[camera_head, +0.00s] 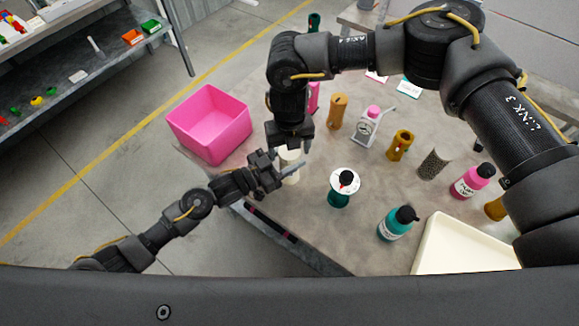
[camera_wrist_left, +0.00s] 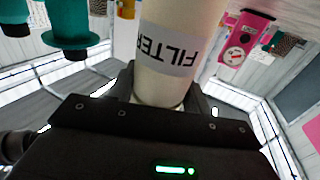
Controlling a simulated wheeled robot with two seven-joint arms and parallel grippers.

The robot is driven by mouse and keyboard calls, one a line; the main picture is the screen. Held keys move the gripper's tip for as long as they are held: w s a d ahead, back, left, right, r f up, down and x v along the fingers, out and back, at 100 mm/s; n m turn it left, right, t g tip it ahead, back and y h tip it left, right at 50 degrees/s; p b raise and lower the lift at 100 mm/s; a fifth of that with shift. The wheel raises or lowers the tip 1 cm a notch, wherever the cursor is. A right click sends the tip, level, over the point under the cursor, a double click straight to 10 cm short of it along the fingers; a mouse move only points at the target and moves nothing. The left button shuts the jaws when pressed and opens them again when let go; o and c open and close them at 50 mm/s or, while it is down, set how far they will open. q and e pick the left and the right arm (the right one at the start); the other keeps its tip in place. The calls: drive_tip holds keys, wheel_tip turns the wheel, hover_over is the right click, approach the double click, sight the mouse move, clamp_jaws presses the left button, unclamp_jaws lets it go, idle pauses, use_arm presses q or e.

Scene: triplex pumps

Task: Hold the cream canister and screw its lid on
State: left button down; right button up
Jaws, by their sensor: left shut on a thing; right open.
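The cream canister (camera_head: 291,173) stands near the table's front left edge. In the left wrist view its pale body (camera_wrist_left: 165,60) fills the upper middle, with a white label reading FILTER, upside down in that picture. My left gripper (camera_head: 280,172) comes in from the left and is shut around the canister's body. My right gripper (camera_head: 292,143) points down right above the canister, its jaws apart. The canister's top is partly hidden by both grippers. I cannot make out the lid separately.
A pink bin (camera_head: 210,122) stands at the table's left.

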drive_tip(key=shift+r, duration=2.3)
drive_tip(key=o, duration=0.6)
drive_tip(key=shift+c, duration=0.2)
wheel_tip(320, 180, up, 12)
use_arm(q)
drive_tip(key=c, duration=0.6)
unclamp_jaws()
